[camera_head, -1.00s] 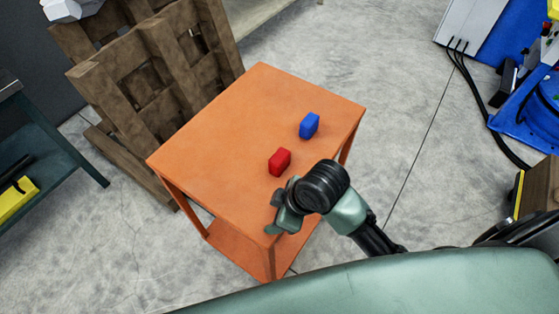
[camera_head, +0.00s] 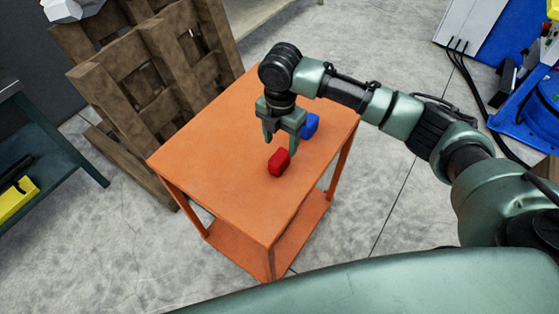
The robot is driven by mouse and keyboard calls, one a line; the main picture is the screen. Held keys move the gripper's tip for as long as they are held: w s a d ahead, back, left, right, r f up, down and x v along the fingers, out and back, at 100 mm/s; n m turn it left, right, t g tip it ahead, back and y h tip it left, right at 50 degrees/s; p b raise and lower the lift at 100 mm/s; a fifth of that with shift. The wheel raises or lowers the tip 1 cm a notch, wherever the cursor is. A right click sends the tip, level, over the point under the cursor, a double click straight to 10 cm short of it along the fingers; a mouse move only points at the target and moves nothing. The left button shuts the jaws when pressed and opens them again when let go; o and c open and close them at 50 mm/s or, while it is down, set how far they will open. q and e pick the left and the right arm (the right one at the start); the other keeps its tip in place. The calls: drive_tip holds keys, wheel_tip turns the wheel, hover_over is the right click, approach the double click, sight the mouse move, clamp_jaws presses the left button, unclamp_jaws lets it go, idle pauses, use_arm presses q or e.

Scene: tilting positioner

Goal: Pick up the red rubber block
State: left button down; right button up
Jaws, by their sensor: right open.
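The red rubber block (camera_head: 278,163) sits on the orange table (camera_head: 205,165), near the middle of its top. My right gripper (camera_head: 279,148) points down just above and behind the red block, with its fingers apart and nothing between them that I can make out. One finger overlaps the block's upper edge in the view; I cannot tell whether they touch. My left gripper is not in view.
A blue block (camera_head: 311,126) stands on the table behind and right of the red one, partly hidden by my right gripper. Wooden pallets (camera_head: 130,85) lean behind the table's left side. The table's left and front parts are clear.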

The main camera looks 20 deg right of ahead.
sight(279, 156)
drive_tip(key=f, duration=0.2)
drive_tip(key=f+p, duration=0.2)
drive_tip(key=f, duration=0.1)
drive_tip(key=shift+s+a+f, duration=0.25)
drive_tip(key=shift+s+f, duration=0.05)
drive_tip(key=shift+f, duration=0.55)
clamp_jaws()
